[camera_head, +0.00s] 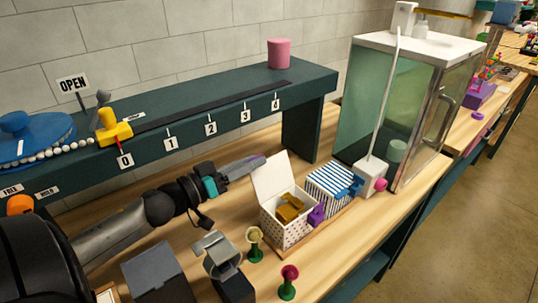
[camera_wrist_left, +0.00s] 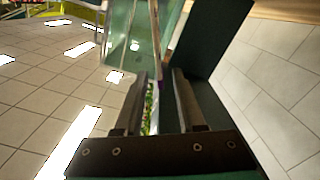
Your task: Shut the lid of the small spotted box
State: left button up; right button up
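The small spotted box (camera_head: 284,232) stands on the wooden table with a white, dotted front and a purple clasp (camera_head: 316,214). Its white lid (camera_head: 271,178) stands up, open, at the back left. A gold-brown thing (camera_head: 290,208) shows inside. My left gripper (camera_head: 254,163) is level with the lid's upper part, just left of it; I cannot tell whether they touch. In the left wrist view its two fingers (camera_wrist_left: 159,85) are apart with a narrow gap, and nothing is clearly gripped. My right gripper is not in view.
A blue-striped box (camera_head: 331,184) stands right beside the spotted box. A glass cabinet (camera_head: 400,110) is behind, with a white dispenser (camera_head: 371,176) before it. Small green-based stands (camera_head: 288,285) and a grey metal holder (camera_head: 220,250) are in front. A dark green shelf (camera_head: 215,120) runs behind.

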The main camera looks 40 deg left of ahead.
pick_arm(q)
jog(key=shift+x, duration=2.85)
grip_shut()
